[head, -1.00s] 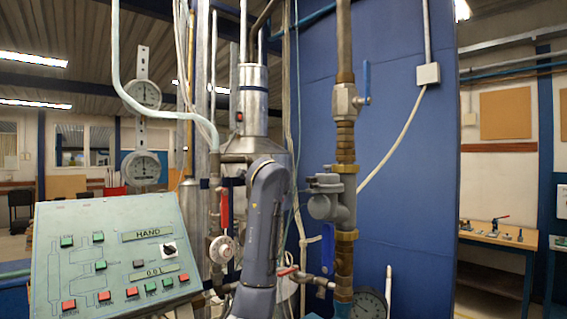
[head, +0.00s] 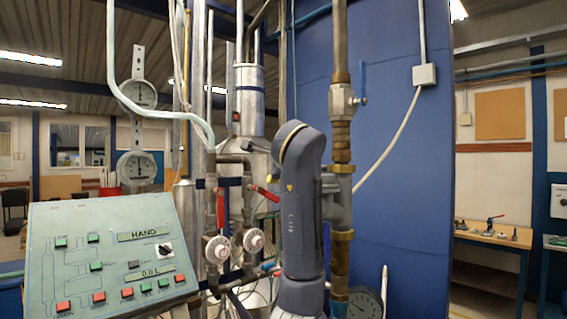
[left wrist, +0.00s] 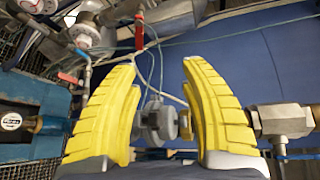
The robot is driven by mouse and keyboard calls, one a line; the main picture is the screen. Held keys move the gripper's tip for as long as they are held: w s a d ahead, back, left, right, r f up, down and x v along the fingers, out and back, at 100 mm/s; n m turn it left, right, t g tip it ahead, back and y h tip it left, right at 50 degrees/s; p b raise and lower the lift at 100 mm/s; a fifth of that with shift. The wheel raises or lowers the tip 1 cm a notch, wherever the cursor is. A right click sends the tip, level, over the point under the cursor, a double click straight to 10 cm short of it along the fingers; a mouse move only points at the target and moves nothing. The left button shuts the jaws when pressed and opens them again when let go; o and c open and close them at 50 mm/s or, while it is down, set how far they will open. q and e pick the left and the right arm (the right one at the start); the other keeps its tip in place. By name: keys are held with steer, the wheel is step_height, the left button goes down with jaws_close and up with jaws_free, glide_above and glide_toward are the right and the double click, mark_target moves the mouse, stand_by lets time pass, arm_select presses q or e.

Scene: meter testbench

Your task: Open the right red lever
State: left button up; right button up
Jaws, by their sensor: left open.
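Two red levers show in the head view: the left red lever (head: 220,208) hangs upright, and the right red lever (head: 264,193) slants just left of my arm. Each is above a white round dial. In the left wrist view one red lever (left wrist: 139,31) is beyond the fingertips at the top; I cannot tell which one. My left gripper (left wrist: 160,62) has its yellow fingers spread apart, with no lever between them. In the head view I cannot make out its fingers. My right gripper is not in view.
A green control panel (head: 105,255) stands at the lower left. A brass and grey pipe (head: 341,245) runs close to the right of my arm, before a blue wall (head: 400,150). In the left wrist view a grey fitting (left wrist: 158,122) shows between the fingers.

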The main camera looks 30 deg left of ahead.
arm_select(q)
steer(key=shift+s+d+r+n+y, duration=0.25)
steer(key=shift+s+d+r, duration=0.1)
steer(key=shift+s+d, duration=0.25)
steer(key=shift+s+d+r+n+y, duration=0.15)
steer(key=shift+s+d+r+n, duration=0.2)
steer(key=shift+s, duration=0.3)
steer(key=shift+g, duration=0.3)
steer(key=m+h, duration=0.4)
steer(key=m, duration=0.1)
glide_toward(271, 196)
steer(key=shift+t, duration=0.4)
steer(key=x, duration=1)
steer(key=shift+w+a+f, duration=0.15)
steer(key=shift+a+f, duration=0.05)
steer(key=shift+f, duration=0.25)
steer(key=shift+o, duration=0.4)
jaws_close()
